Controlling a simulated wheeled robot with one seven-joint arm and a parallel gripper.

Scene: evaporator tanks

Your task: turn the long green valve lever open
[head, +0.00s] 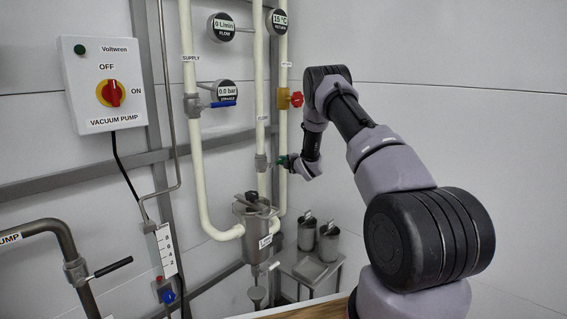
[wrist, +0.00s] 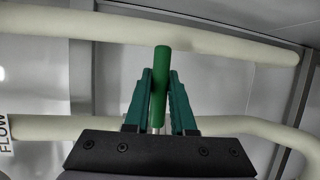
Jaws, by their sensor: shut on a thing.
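The green valve lever (wrist: 160,82) stands between the two teal fingers of my gripper (wrist: 159,92) in the wrist view. The fingers are shut on it from both sides, and its rounded end sticks out past the fingertips. In the head view my gripper (head: 284,161) is at the grey valve (head: 261,163) on the middle cream pipe. There the lever is mostly hidden by the fingers and my wrist, so its exact angle to the pipe is hard to tell.
Close by are a red-handled valve (head: 296,99), a blue lever (head: 222,104) and a metal vessel (head: 256,225). A vacuum pump box (head: 104,84) hangs at the left. Two metal pots (head: 328,243) stand below. Cream pipes (wrist: 215,125) run near my fingers.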

